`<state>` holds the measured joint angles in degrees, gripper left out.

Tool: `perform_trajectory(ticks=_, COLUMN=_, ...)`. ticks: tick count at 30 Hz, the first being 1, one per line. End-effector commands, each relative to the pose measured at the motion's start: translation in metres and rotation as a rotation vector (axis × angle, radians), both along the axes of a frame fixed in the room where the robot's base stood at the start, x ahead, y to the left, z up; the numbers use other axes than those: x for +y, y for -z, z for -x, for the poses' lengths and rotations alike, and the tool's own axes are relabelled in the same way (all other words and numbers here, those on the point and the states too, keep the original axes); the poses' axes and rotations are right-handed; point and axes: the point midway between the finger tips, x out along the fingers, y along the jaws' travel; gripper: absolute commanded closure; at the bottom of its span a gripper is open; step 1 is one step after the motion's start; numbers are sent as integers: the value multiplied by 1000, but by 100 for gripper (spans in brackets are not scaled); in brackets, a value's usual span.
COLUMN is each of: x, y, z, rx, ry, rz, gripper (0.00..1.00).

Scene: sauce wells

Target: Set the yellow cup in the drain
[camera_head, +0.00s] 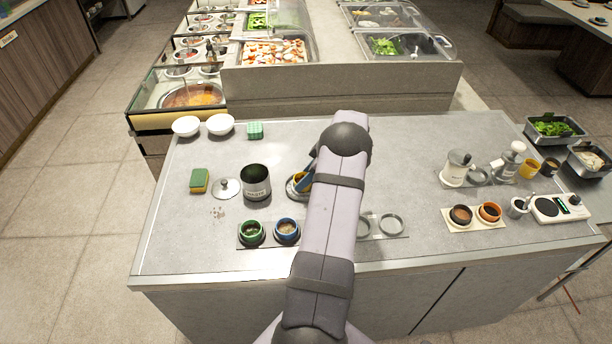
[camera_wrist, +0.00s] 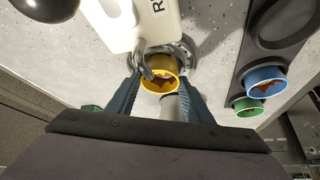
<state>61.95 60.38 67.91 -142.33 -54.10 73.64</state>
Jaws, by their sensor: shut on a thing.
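The yellow cup (camera_wrist: 158,84) is held between the two dark-blue fingers of my gripper (camera_wrist: 161,80), with its open mouth facing the wrist camera and some brownish content inside. A round grey metal drain (camera_wrist: 188,48) shows right behind the cup in the wrist view. In the head view the yellow cup (camera_head: 299,180) shows at the drain (camera_head: 291,191), left of my arm, which hides part of both. The cup looks tilted there. I cannot tell whether it touches the drain or hangs just above it.
A blue cup (camera_head: 287,230) and a green cup (camera_head: 251,232) sit in a rack near the front edge. A labelled dark canister (camera_head: 256,182) stands left of the drain, beside a lid (camera_head: 227,188) and a sponge (camera_head: 199,180). A white lettered piece (camera_wrist: 125,22) lies close to the drain.

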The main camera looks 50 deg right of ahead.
Motion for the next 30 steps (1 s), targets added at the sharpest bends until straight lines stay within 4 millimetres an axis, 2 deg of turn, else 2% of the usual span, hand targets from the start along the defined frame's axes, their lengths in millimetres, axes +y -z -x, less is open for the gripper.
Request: perform_trajectory(ticks=30, x=0, y=7, z=0, rx=0, ry=1, rz=0, gripper=76)
